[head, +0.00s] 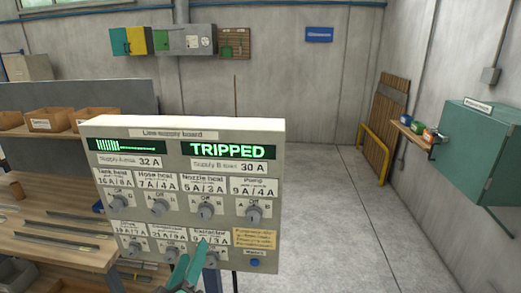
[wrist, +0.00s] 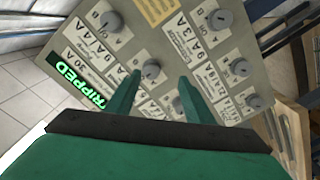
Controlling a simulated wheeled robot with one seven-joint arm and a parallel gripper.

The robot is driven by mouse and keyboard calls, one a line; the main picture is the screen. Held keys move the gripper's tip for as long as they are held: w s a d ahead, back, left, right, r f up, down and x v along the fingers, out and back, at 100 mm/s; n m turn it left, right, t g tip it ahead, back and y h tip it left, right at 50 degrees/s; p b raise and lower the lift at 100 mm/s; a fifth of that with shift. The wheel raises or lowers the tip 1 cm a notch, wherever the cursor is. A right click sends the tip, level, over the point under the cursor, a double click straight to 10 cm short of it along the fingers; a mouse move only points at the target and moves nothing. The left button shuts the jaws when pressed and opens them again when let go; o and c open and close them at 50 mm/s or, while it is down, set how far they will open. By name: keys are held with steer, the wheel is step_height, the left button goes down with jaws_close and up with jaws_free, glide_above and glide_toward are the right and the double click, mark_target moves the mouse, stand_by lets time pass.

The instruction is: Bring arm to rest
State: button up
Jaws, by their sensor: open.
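The line supply board (head: 180,135) is a pale panel with two rows of knobs and a green-lit "TRIPPED" display (head: 229,151). Its labels give 32 A and 30 A for its two supplies. My gripper (head: 193,256) has green fingers and is in front of the board's lower edge, overlapping the lower row in the head view. In the wrist view my gripper (wrist: 160,80) is open with nothing held, its fingers spread before the board's face. One knob (wrist: 151,69) shows between the fingertips; whether they touch it I cannot tell. The fingers hide part of the board.
A wooden workbench (head: 45,222) with cardboard bins (head: 48,119) stands at left. A green cabinet (head: 474,150) and a small shelf (head: 411,130) are on the right wall. A yellow rail (head: 375,150) stands near a wooden pallet. The grey floor (head: 340,215) right of the board is clear.

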steer(key=s+d+f+m+g+y, duration=0.1)
steer(key=s+d+f, duration=0.25)
steer(key=f, duration=0.45)
steer(key=s+d+f+y, duration=0.1)
steer(key=s+d+f, duration=0.2)
steer(key=s+f, duration=0.3)
steer(key=s+d+f+m+g, duration=0.1)
steer(key=s+d+f, duration=0.2)
steer(key=f, duration=0.6)
steer(key=s+d+f+m, duration=0.1)
steer(key=s+d+m, duration=0.2)
steer(key=s, duration=0.7)
steer(key=s+d+f+m+h, duration=0.1)
steer(key=s+d+f+m, duration=0.1)
steer(key=s+d, duration=0.5)
steer(key=s+m, duration=0.1)
steer(key=s, duration=0.3)
steer(key=shift+s+m+h, duration=0.3)
steer(key=shift+m, duration=0.1)
steer(key=shift+f, duration=0.1)
